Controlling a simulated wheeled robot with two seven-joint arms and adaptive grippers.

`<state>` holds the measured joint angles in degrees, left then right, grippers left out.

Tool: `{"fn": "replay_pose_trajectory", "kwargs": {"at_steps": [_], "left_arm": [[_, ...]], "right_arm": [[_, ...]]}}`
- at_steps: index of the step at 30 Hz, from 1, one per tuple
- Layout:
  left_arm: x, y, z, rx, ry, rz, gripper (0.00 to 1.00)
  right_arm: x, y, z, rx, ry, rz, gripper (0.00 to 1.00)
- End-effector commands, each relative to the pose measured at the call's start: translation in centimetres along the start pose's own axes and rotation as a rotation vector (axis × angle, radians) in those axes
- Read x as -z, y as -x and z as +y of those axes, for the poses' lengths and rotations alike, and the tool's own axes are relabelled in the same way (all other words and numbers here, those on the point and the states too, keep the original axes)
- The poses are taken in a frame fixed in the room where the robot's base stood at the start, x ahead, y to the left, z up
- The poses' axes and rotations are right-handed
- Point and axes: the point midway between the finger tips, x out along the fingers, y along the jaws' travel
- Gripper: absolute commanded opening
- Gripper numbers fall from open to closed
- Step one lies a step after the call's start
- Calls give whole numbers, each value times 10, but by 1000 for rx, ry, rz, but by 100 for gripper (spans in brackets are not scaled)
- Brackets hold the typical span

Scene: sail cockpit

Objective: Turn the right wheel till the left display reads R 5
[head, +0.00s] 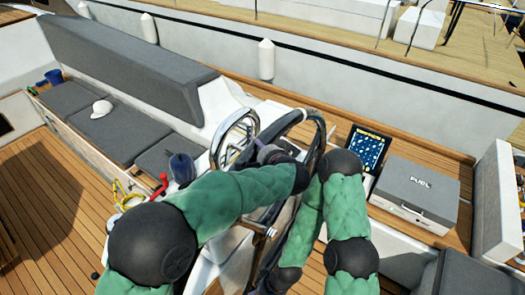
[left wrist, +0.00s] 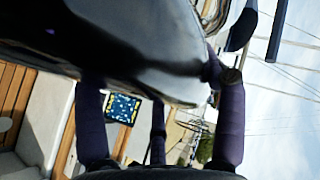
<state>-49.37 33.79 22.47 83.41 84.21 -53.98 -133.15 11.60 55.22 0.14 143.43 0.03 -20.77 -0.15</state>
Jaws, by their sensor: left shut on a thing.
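The right wheel (head: 319,128) is a large dark-rimmed wheel, mostly behind my two green-sleeved arms. My left gripper (head: 270,154) is at the upper part of its rim. In the left wrist view, its dark purple fingers (left wrist: 160,125) are shut on the broad, shiny black rim (left wrist: 130,52). I cannot read any rudder figure; the left display is not clearly made out. My right arm bends down beside the wheel; its gripper is not clear at the bottom edge.
A silver hoop rail (head: 236,128) stands left of the wheel. A grey bench (head: 123,127) with a white cap (head: 102,108) runs along the left. A red handle (head: 158,187) is near my left arm.

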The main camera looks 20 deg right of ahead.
Motion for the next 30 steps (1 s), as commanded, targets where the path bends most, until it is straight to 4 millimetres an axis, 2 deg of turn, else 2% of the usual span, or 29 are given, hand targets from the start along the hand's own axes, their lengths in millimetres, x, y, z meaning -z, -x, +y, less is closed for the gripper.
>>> {"fn": "replay_pose_trajectory", "kwargs": {"at_steps": [2,3,5,6,16,20,23,30], "left_arm": [[0,0,-1,0,11,-2,12],[0,0,-1,0,11,-2,74],[0,0,-1,0,10,-2,90],[0,0,-1,0,9,-2,95],[0,0,0,0,3,-1,95],[0,7,0,0,2,0,95],[1,20,0,0,2,3,95],[1,67,0,1,3,3,95]], "right_arm": [[0,0,0,0,0,0,79],[0,0,0,0,0,0,79],[0,0,0,0,0,0,79],[0,0,0,0,0,0,79],[0,0,0,0,0,0,79],[0,0,0,0,0,1,79],[0,0,0,0,0,0,79],[0,0,0,0,0,0,79]]}}
